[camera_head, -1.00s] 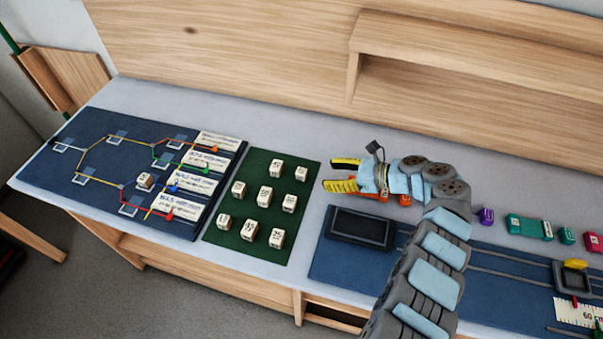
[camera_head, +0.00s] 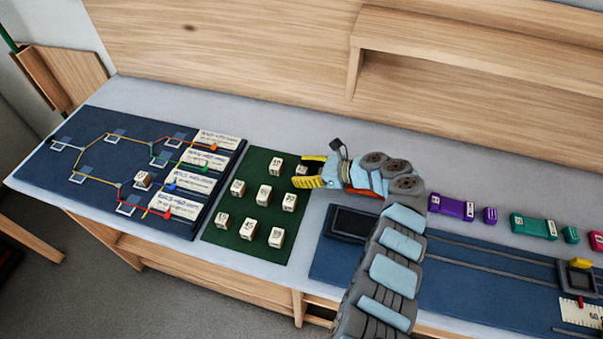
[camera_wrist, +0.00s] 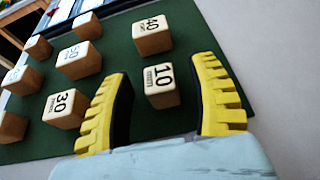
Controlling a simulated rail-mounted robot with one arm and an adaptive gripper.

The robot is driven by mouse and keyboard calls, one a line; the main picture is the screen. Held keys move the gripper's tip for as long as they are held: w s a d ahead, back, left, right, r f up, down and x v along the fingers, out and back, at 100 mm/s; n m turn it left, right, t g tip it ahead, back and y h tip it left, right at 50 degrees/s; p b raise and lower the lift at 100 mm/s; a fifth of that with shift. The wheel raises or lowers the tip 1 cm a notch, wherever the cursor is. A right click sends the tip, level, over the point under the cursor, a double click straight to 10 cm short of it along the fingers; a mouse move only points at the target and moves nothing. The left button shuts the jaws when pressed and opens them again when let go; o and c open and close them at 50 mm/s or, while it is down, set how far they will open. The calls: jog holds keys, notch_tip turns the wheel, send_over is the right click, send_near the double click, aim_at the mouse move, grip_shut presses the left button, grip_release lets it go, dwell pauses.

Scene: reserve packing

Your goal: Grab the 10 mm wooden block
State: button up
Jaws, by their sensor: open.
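The wooden block marked 10 (camera_wrist: 162,86) stands on the dark green mat (camera_wrist: 120,35), between the two yellow fingers of my gripper in the wrist view. In the head view, only part of a block shows at the mat's right back corner, beside the fingertips of my gripper (camera_head: 304,173). My gripper (camera_wrist: 163,75) is open, with one finger on each side of the block and gaps between them. I cannot tell how high the fingertips are above the mat.
Blocks marked 40 (camera_wrist: 152,36) and 30 (camera_wrist: 66,108) stand close by, with several more on the mat. A dark blue board (camera_head: 80,125) with coloured lines lies left. A blue panel (camera_head: 330,262) with a dark tray (camera_head: 352,222) lies right. A wooden shelf (camera_head: 450,70) stands behind.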

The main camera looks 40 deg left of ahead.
jog(key=c, duration=1)
jog(key=shift+o, duration=0.2)
jog(key=shift+r, duration=0.1)
